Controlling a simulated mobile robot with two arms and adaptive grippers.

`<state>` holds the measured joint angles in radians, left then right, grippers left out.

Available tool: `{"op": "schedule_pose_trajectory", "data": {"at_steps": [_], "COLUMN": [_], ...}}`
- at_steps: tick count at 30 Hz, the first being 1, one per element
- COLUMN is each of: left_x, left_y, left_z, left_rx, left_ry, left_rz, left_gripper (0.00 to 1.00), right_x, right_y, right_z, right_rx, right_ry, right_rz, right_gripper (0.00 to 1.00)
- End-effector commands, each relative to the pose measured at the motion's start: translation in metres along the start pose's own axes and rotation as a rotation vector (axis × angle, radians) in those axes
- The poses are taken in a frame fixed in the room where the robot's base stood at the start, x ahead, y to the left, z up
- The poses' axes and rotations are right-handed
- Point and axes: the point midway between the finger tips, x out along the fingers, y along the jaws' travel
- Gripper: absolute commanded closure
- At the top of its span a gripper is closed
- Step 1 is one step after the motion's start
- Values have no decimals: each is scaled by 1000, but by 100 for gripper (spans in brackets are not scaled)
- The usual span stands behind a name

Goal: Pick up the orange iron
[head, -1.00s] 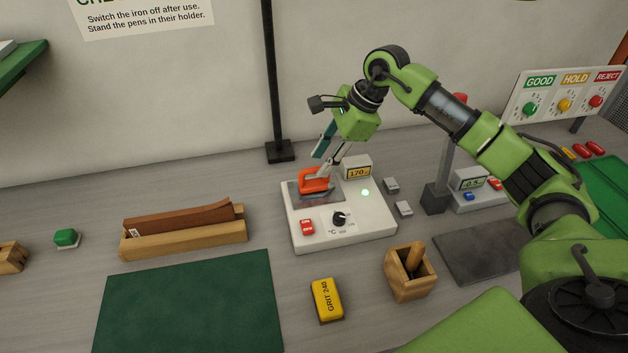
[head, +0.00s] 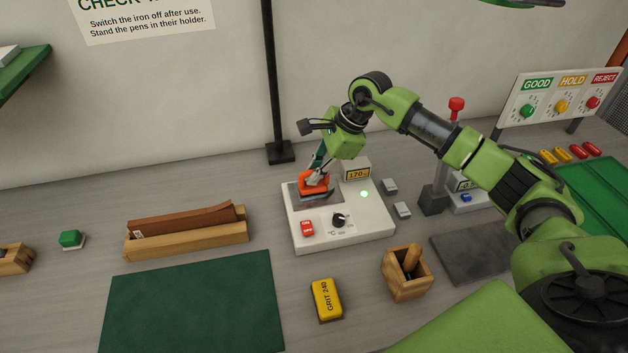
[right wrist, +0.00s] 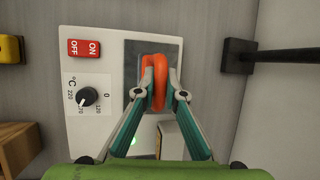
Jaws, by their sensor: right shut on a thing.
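The orange iron (head: 313,186) is on the dark plate at the back left of the white heating station (head: 362,232). It also shows in the right wrist view (right wrist: 160,68), between my fingertips. My right gripper (head: 318,178) is shut on the iron's orange handle, reaching down from above; its two teal fingers (right wrist: 160,88) close on the handle from both sides. I cannot tell whether the iron's sole touches the plate. My left gripper is not in view.
A display reading 170 (head: 357,174) stands behind the station's plate. The station has a red switch (head: 307,228) and a black knob (head: 339,219). A black post (head: 273,90) rises behind. A wooden holder (head: 408,275), a yellow grit block (head: 326,299) and a green mat (head: 200,305) lie nearer.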

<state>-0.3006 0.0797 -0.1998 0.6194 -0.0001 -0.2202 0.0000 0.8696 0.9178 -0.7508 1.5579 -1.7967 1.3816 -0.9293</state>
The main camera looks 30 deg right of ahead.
Motion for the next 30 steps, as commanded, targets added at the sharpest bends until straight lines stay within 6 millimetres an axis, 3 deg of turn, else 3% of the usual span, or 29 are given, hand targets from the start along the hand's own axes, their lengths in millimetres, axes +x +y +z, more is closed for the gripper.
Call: {"op": "schedule_pose_trajectory", "data": {"at_steps": [8, 12, 20, 24, 30], "left_x": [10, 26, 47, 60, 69], "left_y": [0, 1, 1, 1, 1], "left_z": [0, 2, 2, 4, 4], "left_rx": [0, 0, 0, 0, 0], "left_ry": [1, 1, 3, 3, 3], "left_rz": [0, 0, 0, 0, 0], "left_gripper": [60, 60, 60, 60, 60], "right_x": [-9, -27, -93, -110, -132], "right_y": [-4, -8, 34, 66, 97], "right_z": [4, 12, 39, 46, 56], "right_rx": [-2, -3, -7, -5, -2], "right_ry": [-3, -3, -1, 0, 0], "right_rz": [-5, -9, -9, -6, -5], "right_gripper": [100, 100, 100, 100, 100]}}
